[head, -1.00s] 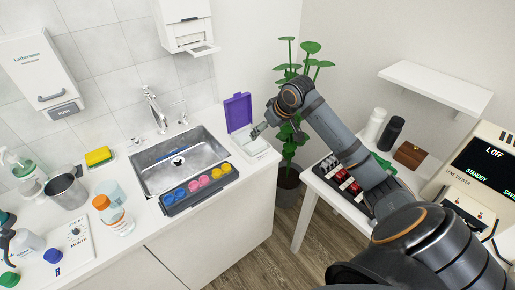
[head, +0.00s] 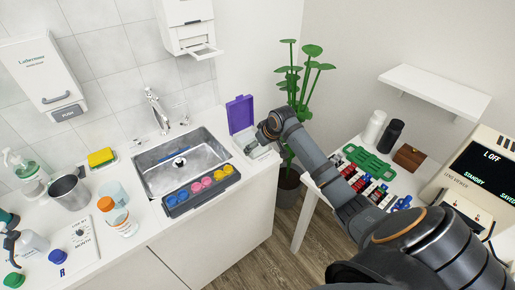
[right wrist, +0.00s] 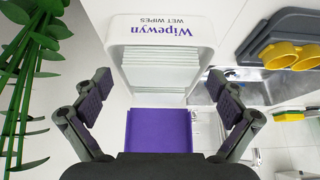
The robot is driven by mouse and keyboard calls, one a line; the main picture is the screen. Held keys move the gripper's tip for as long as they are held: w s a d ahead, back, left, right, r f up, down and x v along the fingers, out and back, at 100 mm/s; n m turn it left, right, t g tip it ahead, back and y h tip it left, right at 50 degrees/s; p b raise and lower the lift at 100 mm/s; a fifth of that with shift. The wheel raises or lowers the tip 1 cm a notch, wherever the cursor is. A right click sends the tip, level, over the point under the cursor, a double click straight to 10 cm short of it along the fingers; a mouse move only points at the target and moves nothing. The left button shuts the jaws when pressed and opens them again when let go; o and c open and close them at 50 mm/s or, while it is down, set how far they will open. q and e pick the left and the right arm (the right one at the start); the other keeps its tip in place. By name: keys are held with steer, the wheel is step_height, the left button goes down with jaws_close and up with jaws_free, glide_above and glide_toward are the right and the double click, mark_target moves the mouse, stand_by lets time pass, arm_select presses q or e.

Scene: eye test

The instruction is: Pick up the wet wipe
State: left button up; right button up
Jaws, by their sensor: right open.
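The white wet wipe box (head: 243,138) stands on the counter right of the sink, its purple lid (head: 239,113) raised. In the right wrist view the box (right wrist: 158,32) reads "Wipewyn WET WIPES", and a folded stack of pale wet wipes (right wrist: 155,72) lies inside. My right gripper (head: 258,152) is over the box and partly covers it in the head view. In the right wrist view its two fingers are spread wide (right wrist: 158,85), one on each side of the stack, with nothing between them. My left gripper is not in view.
A tall plant (head: 302,75) stands close to my right arm. A side table (head: 330,190) holds racks and bottles.

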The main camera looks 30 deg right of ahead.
steer(key=c, duration=0.8)
steer(key=shift+c, duration=0.3)
steer(key=shift+r, duration=0.1)
